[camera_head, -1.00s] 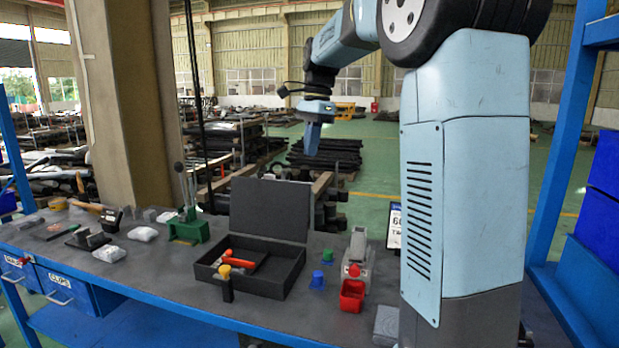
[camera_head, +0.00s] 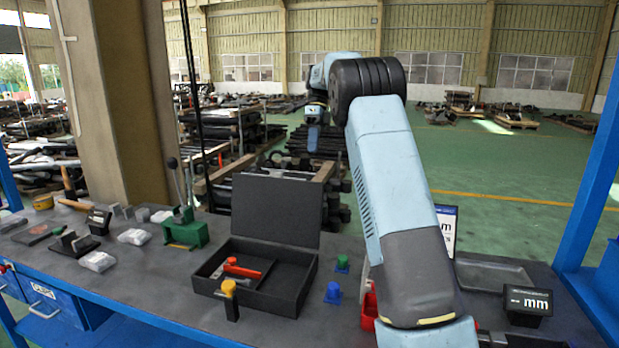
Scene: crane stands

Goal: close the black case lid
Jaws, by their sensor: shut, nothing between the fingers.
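The black case (camera_head: 292,297) stands on the dark workbench near the middle of the head view. Its lid (camera_head: 277,209) is open and stands roughly upright at the back edge. A red-orange tool (camera_head: 240,269) lies inside the case. My gripper (camera_head: 313,140) is small and far off, beyond and above the lid, pointing down and apart from it. Its fingers are shut and hold nothing. My arm reaches over the right side of the bench and hides part of it.
A yellow-capped item (camera_head: 229,290) stands at the case's front edge. A blue piece (camera_head: 333,292) and a green piece (camera_head: 342,263) stand to its right. A green lever press (camera_head: 186,230) is at its left. A red bin (camera_head: 369,307) is partly hidden by my arm.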

